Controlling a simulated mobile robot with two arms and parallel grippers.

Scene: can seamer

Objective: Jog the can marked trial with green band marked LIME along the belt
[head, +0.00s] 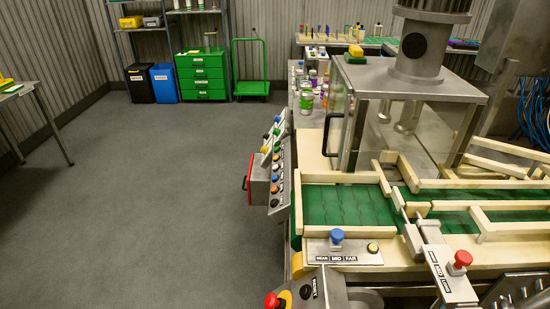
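The green belt (335,208) lies at the right, running left to right between pale wooden rails. I see no can on the visible part of the belt. Several cans stand behind it, left of the clear-walled machine housing (362,130). One can with a green band (307,101) is among them, with a purple one (313,79) and an orange one nearby. The lettering on the cans is too small to read, so I cannot tell which is LIME. A blue knob (337,236) sits on a plate marked NEAR, MID, FAR in front of the belt. Neither gripper shows.
A sloped button panel (279,165) with a red handle edges the machine's left side. A red button (462,259) stands on a bracket at front right. The grey floor (170,215) at left is clear.

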